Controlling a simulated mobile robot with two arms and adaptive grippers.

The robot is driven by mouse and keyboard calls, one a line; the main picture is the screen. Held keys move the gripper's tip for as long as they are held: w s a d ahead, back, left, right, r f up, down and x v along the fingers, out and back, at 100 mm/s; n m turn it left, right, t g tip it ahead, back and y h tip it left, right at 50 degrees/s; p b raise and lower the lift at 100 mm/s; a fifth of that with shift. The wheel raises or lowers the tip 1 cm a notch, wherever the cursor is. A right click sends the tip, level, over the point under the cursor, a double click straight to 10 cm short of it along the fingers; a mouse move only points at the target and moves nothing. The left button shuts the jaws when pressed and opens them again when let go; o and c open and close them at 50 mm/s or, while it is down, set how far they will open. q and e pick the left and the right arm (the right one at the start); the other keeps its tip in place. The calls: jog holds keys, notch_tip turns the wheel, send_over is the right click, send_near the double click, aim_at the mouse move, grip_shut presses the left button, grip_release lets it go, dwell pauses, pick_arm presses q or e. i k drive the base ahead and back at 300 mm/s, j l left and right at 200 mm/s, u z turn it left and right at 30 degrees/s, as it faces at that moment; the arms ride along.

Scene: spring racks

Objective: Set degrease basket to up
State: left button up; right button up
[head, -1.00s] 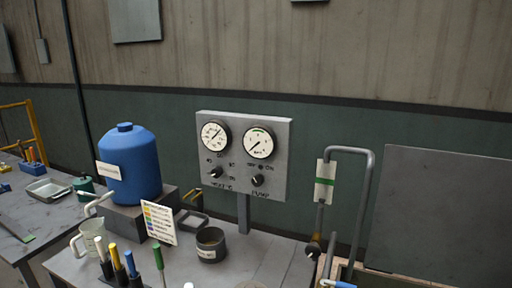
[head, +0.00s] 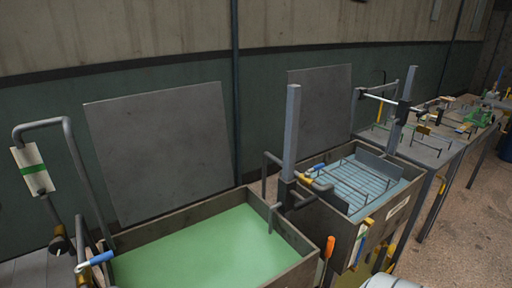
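A tank of opaque green liquid (head: 205,245) stands at the lower middle. A grey upright post (head: 291,130) with a dark bracket (head: 287,192) and a bent grey bar (head: 290,226) stands at its right side. No basket shows in the green liquid. To the right, a second tank (head: 352,222) holds blue liquid, with a wire basket (head: 352,184) low in it. A second post (head: 403,105) rises behind its right side. I cannot read which tank is the degrease one. Neither of my grippers is in view.
Grey panels (head: 160,150) stand behind the tanks. A bent pipe (head: 70,150) with a green-striped tag (head: 32,170) and a blue-handled lever (head: 96,261) are at left. An orange-handled tool (head: 329,248) is at the front. A workbench (head: 430,150) with tools extends right.

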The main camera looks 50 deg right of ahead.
aim_at(287, 194)
jog(key=k+l+z, duration=0.15)
jog(key=l+z, duration=0.35)
jog(key=k+l+z, duration=0.1)
jog(key=l+z, duration=0.2)
jog(key=z, duration=0.15)
